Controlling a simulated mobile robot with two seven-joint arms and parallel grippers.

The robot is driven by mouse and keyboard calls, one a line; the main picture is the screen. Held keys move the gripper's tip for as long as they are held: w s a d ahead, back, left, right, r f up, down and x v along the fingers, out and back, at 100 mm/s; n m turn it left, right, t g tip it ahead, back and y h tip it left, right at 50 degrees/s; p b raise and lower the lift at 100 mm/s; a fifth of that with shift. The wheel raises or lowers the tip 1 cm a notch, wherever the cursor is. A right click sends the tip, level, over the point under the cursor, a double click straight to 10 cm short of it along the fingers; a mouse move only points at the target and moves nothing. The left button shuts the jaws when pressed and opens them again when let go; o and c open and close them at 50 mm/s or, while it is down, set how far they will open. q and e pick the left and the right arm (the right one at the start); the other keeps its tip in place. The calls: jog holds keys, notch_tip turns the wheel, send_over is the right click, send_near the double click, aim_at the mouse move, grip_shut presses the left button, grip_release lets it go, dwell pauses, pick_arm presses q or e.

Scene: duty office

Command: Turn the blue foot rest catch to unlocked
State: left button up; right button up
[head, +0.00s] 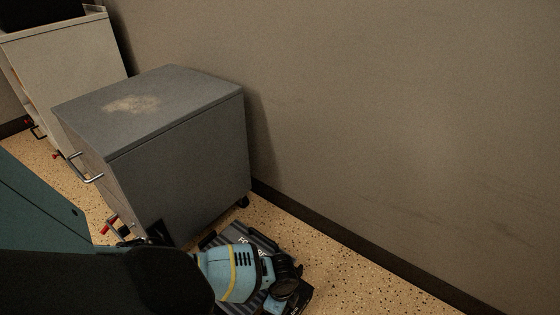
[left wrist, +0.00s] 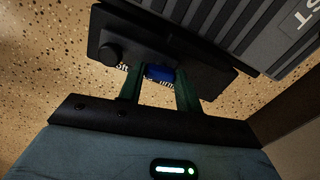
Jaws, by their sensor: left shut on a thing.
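The foot rest (head: 262,238) is a dark ribbed plate with pale lettering on the floor, partly covered by my left arm in the head view. Its ribbed top (left wrist: 235,30) and a black side plate (left wrist: 195,62) with a round knob (left wrist: 109,54) show in the left wrist view. The blue catch (left wrist: 160,73) sits at that plate with pale marks beside it, too small to read. My left gripper (left wrist: 160,80) has its two green fingers on either side of the catch, shut on it. The head view does not show the catch clearly. My right gripper is in neither view.
A grey cabinet (head: 190,125) with metal handles stands just behind the foot rest. A pale cabinet (head: 75,50) is at the far left. The wall (head: 400,120) with its dark skirting runs along the right. Speckled floor (head: 370,285) is free right of the foot rest.

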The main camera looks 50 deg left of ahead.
pick_arm(q)
jog(key=n+p, duration=0.2)
jog(key=n, duration=0.1)
jog(key=shift+d+r+n, duration=0.1)
jog(key=shift+n, duration=0.2)
jog(key=n+p, duration=0.2)
jog(key=n, duration=0.1)
jog(key=shift+n, duration=0.3)
jog(key=n+p, duration=0.1)
jog(key=n, duration=0.2)
jog(key=shift+n, duration=0.4)
jog(key=n, duration=0.3)
jog(key=shift+p, duration=0.4)
jog(key=shift+n, duration=0.8)
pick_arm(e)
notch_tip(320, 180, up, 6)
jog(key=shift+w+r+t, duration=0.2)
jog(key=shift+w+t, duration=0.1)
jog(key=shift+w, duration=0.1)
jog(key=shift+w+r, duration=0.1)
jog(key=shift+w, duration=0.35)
pick_arm(q)
jog(key=o, duration=0.9)
jog(key=shift+o, duration=0.4)
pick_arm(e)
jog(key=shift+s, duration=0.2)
pick_arm(q)
jog(key=shift+a, duration=0.2)
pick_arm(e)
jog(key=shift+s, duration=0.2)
